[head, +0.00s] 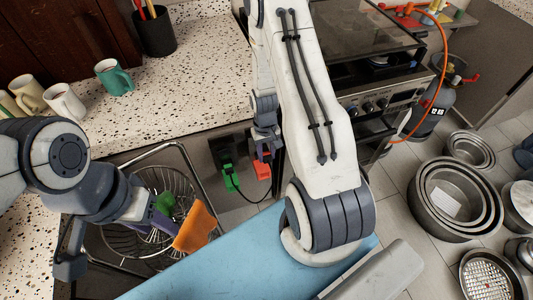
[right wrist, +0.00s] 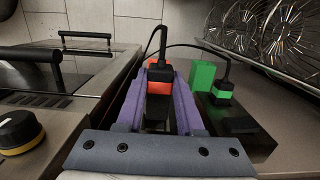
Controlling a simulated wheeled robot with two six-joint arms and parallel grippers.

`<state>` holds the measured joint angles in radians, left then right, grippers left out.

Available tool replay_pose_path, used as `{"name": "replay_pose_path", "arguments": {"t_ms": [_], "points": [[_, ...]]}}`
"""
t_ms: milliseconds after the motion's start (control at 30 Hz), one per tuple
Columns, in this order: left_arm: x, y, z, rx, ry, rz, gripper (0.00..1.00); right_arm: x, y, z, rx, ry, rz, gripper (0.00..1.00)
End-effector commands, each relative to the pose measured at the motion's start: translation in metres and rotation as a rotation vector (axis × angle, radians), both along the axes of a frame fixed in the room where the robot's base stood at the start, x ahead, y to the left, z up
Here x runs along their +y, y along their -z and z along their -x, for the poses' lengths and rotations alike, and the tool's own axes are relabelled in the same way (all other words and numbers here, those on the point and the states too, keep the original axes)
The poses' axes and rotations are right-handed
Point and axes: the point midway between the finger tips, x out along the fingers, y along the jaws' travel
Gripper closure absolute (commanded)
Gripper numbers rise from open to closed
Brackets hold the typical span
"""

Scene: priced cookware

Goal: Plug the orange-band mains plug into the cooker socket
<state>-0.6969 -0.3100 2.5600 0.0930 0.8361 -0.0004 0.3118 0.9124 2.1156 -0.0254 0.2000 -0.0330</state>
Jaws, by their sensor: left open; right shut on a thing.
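The orange-band mains plug (right wrist: 158,88) is black with an orange-red band, and its cord rises from the top. In the right wrist view it is between the purple fingers of my right gripper (right wrist: 158,112), which is shut on it. In the head view my right gripper (head: 264,150) is partly hidden by my own arm, above the counter strip beside the cooker. An orange-red block (head: 262,170) shows just below it. The socket openings are hidden, so I cannot tell whether the plug is seated. My left gripper (head: 152,220) is open over the wire rack.
A green-band plug (right wrist: 222,92) stands beside a green block (right wrist: 202,75), right of my right gripper. The wire rack (head: 190,175) holds an orange sponge-like piece (head: 196,229). The cooker (head: 375,85) is close by. Mugs (head: 114,78) stand back left; pans (head: 458,200) are on the floor.

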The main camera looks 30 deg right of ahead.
Motion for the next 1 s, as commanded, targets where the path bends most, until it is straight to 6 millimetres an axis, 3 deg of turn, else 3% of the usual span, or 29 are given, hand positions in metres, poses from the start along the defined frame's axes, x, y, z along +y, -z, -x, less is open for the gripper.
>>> {"name": "replay_pose_path", "arguments": {"t_ms": [1000], "points": [[0.0,-0.001,0.0,0.0,0.0,0.0,0.5,-0.003,0.0,-0.013,0.0,0.0,0.0,1.0]]}}
